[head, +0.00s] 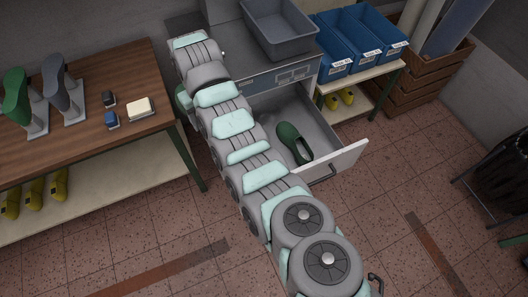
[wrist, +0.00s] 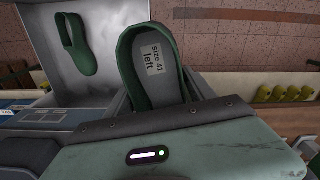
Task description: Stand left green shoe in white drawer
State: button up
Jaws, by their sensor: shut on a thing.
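The left green shoe (wrist: 157,75), with an insole label reading "size 41 left", is held close to the wrist camera, opening toward it. My gripper (wrist: 160,100) is shut on its near end. The white drawer (head: 343,160) is pulled open. Another green shoe (head: 294,143) is in it, opening up, toward the front; it also shows in the wrist view (wrist: 77,45). The held shoe is outside the drawer, beside it.
A wooden workbench (head: 100,125) stands left, with green and grey lasts, small items, and yellow shoes below. A grey bin (head: 278,28) sits on the drawer cabinet. Blue bins (head: 345,42) stand on a shelf to the right. The drawer floor left of its shoe is partly hidden by my arm.

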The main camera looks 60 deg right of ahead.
jog(key=s+d+f+m+b, duration=0.1)
jog(key=s+d+f+b, duration=0.2)
jog(key=s+d+f, duration=0.5)
jog(key=s+f, duration=0.2)
jog(key=s, duration=0.1)
jog(key=shift+s+d+m+b, duration=0.2)
jog(key=shift+s+m+b, duration=0.15)
jog(key=shift+s+m, duration=0.05)
jog(key=shift+m, duration=0.3)
jog(key=s+d+f+b, duration=0.1)
jog(key=s+f+b, duration=0.3)
jog(key=f, duration=0.1)
jog(key=s+d+f+b, duration=0.1)
jog(key=s+f+b, duration=0.1)
jog(key=f, duration=0.1)
jog(key=shift+s+d+f, duration=0.15)
jog(key=shift+d, duration=0.2)
notch_tip(320, 180, down, 16)
jog(key=b, duration=0.4)
jog(key=shift+b, duration=0.35)
jog(key=shift+f+b, duration=0.9)
jog(key=shift+f, duration=1.1)
jog(key=shift+r, duration=0.1)
jog(key=o, duration=1.8)
jog(key=shift+o, duration=0.2)
